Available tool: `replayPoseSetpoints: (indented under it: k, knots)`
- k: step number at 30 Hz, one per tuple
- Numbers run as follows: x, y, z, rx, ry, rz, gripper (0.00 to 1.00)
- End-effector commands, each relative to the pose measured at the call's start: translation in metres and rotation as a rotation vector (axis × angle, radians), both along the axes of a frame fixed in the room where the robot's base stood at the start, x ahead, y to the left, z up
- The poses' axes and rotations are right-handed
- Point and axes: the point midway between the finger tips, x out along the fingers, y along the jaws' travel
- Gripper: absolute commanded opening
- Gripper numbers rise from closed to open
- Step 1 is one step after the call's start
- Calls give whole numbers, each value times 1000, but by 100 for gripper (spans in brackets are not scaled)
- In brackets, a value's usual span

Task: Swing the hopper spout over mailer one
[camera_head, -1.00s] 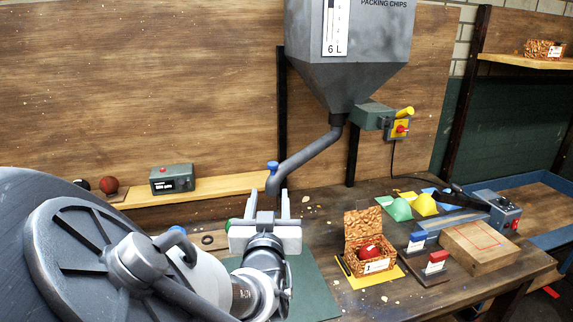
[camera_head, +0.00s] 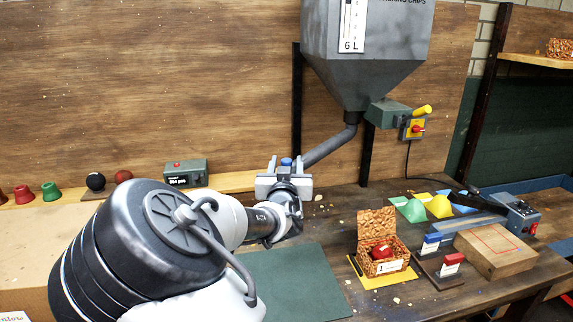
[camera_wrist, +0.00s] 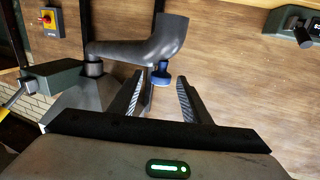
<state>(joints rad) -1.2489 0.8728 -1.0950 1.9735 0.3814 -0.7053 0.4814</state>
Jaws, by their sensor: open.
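The grey hopper (camera_head: 365,62) hangs on the back board. Its spout (camera_head: 330,148) slopes down to the left, away from the open mailer. My gripper (camera_head: 285,166) is at the spout's lower end, where a blue knob (camera_head: 287,162) shows between the fingers. In the wrist view the blue knob (camera_wrist: 161,75) on the spout (camera_wrist: 150,48) sits at the mouth of my open fingers (camera_wrist: 160,100); contact cannot be told. A mailer marked 1 (camera_head: 383,266), with its lid up and a red ball (camera_head: 381,250) inside, stands on a yellow mat to the right of the spout end.
A small wooden box (camera_head: 497,250) and red and blue stamps (camera_head: 450,263) stand right of the mailer. A green mat (camera_head: 295,280) lies left of it. A yellow handle (camera_head: 422,110) juts from the hopper valve. A shelf behind holds balls and a small display box (camera_head: 186,172).

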Motion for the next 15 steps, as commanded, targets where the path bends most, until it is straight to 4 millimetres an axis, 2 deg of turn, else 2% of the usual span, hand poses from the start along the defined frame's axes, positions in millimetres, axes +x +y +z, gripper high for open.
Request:
replayPoseSetpoints:
  k: [6, 8, 14, 15]
  knots:
    - [0, 0, 0, 0, 0, 0, 43]
    - [0, 0, 0, 0, 0, 0, 35]
    - [0, 0, 0, 0, 0, 0, 1]
    - [0, 0, 0, 0, 0, 0, 0]
